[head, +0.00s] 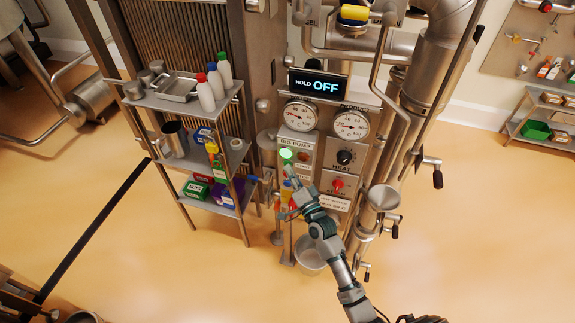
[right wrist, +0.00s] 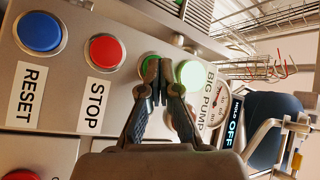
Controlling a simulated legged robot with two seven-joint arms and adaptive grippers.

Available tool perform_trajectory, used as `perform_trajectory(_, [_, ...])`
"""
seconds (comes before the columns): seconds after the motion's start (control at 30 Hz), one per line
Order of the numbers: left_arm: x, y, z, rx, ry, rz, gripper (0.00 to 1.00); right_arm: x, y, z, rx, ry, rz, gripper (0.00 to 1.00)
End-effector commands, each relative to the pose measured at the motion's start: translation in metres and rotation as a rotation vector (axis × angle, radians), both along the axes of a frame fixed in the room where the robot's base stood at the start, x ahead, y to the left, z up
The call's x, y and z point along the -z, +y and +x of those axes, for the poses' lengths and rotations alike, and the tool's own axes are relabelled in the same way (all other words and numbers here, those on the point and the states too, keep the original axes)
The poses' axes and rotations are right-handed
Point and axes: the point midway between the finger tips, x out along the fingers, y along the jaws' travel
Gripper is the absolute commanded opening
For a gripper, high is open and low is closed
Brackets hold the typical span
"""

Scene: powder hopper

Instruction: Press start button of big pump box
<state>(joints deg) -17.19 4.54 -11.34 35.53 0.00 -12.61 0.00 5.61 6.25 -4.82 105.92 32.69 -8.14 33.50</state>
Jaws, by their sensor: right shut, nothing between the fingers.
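The big pump box (head: 299,141) is the panel under the gauges, with a lit green lamp (head: 286,154) on it. In the right wrist view, the box (right wrist: 60,82) lies sideways. It shows a blue RESET button (right wrist: 38,33), a red STOP button (right wrist: 105,52), a green button (right wrist: 146,62) and the glowing pale green lamp (right wrist: 187,74) beside the BIG PUMP label. My right gripper (head: 289,174) is shut and empty; its fingertips (right wrist: 158,72) are in front of the green button and partly hide it. I cannot tell whether they touch it. My left gripper is not in view.
Gauges (head: 300,115) and a HOLD OFF display (head: 317,86) are above the box. A HEAT knob (head: 345,157) and steel pipes (head: 395,150) are to the right. A shelf rack (head: 190,103) with bottles stands left. A bucket (head: 309,258) is below on the open floor.

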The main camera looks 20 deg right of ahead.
Motion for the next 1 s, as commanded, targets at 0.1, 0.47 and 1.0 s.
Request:
perform_trajectory(0.1, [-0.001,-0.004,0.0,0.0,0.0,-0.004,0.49,-0.001,0.0,0.0,0.002,0.0,0.0,0.0])
perform_trajectory(0.47, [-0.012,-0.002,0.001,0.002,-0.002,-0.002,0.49,-0.003,0.016,-0.007,0.002,0.0,0.001,0.0])
perform_trajectory(1.0, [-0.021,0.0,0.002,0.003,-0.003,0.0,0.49,-0.003,0.027,-0.019,0.0,0.002,0.0,0.0])
